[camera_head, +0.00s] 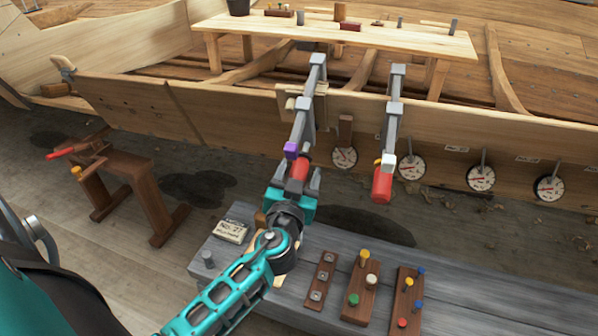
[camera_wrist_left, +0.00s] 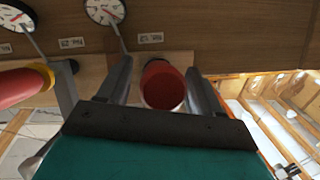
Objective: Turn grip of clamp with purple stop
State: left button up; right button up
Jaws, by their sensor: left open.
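The clamp with the purple stop (camera_head: 290,151) hangs on the hull's upper plank, its grey bar running down toward me. Its red grip (camera_head: 300,168) is at the lower end, just beside the stop. My left gripper (camera_head: 297,174) is open, with a finger on each side of this grip. In the left wrist view the round, hollow-looking end of the red grip (camera_wrist_left: 163,88) sits between the two grey fingers, with gaps visible on both sides. The purple stop does not show in that view. My right gripper is not in view.
A second clamp with a white stop (camera_head: 388,161) and red grip (camera_head: 381,187) hangs to the right. Dial gauges (camera_head: 411,167) line the hull. A grey bench (camera_head: 470,293) below holds peg boards (camera_head: 361,287) and a label block (camera_head: 233,231). A wooden trestle (camera_head: 128,175) stands left.

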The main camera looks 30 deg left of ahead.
pick_arm(q)
jog(key=c, duration=1)
jog(key=shift+o, duration=0.2)
